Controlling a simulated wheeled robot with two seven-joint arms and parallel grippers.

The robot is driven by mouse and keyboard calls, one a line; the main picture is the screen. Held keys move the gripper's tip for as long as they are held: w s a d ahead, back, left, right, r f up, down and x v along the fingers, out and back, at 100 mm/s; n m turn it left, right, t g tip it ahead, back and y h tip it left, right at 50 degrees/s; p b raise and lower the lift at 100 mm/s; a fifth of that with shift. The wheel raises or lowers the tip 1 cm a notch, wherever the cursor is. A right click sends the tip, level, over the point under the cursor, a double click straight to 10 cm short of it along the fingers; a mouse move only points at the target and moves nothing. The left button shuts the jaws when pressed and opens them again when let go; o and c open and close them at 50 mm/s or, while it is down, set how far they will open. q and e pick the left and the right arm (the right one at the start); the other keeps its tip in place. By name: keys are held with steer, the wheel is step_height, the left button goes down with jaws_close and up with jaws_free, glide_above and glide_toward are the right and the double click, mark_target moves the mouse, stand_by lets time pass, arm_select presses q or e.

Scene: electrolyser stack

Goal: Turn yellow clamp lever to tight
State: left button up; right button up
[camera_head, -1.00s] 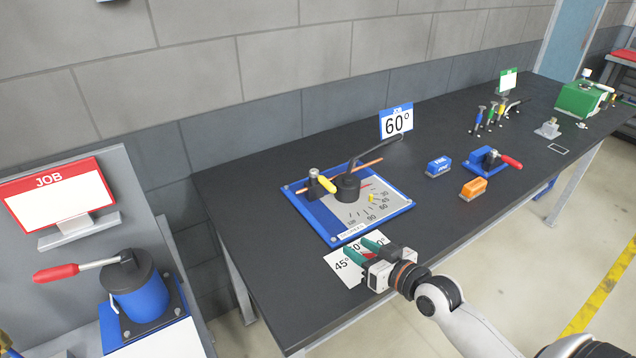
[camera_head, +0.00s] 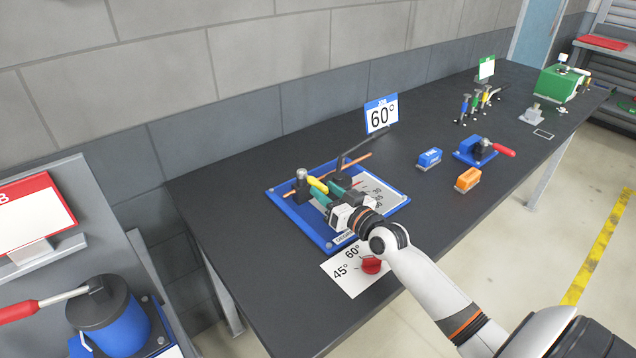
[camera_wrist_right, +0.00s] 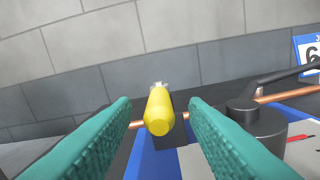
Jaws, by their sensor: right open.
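The yellow clamp lever (camera_head: 317,184) sits on the black clamp block at the left of the blue bending board (camera_head: 290,215). In the right wrist view the lever (camera_wrist_right: 158,108) points toward the camera, between the two green fingers. My right gripper (camera_head: 326,193) is open, its fingertips close to the lever, one on each side of it. I cannot tell whether either finger touches it. A copper rod (camera_wrist_right: 136,125) runs through the clamp. The black bender post (camera_wrist_right: 258,125) stands to the right with its dark handle. My left gripper is not in view.
A blue 60° job sign (camera_head: 381,114) stands behind the board. A white angle card (camera_head: 345,276) with a red object (camera_head: 371,265) lies in front. Blue (camera_head: 429,158) and orange (camera_head: 468,180) blocks and a red-handled tool (camera_head: 480,150) sit to the right.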

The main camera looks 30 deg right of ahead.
mark_target(308, 177)
steer(key=shift+w+a, duration=0.15)
steer(key=shift+w, duration=1.55)
jaws_close()
